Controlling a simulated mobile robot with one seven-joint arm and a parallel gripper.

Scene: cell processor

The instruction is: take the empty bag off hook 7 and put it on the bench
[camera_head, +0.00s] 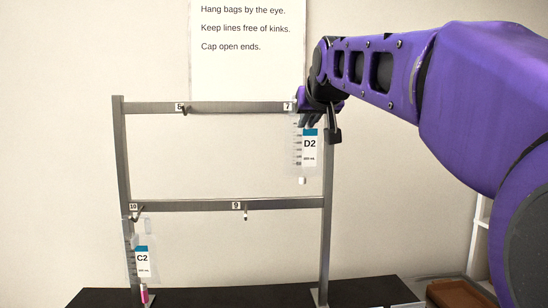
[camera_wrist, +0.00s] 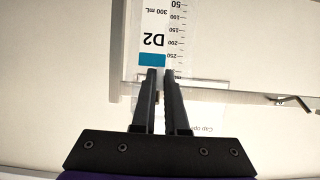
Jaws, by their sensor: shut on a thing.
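A clear bag labelled D2 (camera_head: 310,158) with a blue band hangs upright below the hook 7 label (camera_head: 288,106) at the right end of the rack's top bar. It looks empty, and it shows upside down in the wrist view (camera_wrist: 153,22). My gripper (camera_head: 312,118) is at the bag's top edge; in the wrist view its two fingers (camera_wrist: 161,74) are close together on that edge. Hook 7 is hidden behind my gripper, so I cannot tell whether the bag's eye is still on it. The black bench (camera_head: 205,297) lies below the rack.
The metal rack (camera_head: 121,160) stands on the bench. Bag C2 (camera_head: 142,262) hangs at hook 10, lower left. Hook 5 (camera_head: 184,109) and hook 9 (camera_head: 245,213) are bare. A brown tray (camera_head: 460,293) is at lower right. The bench's middle looks clear.

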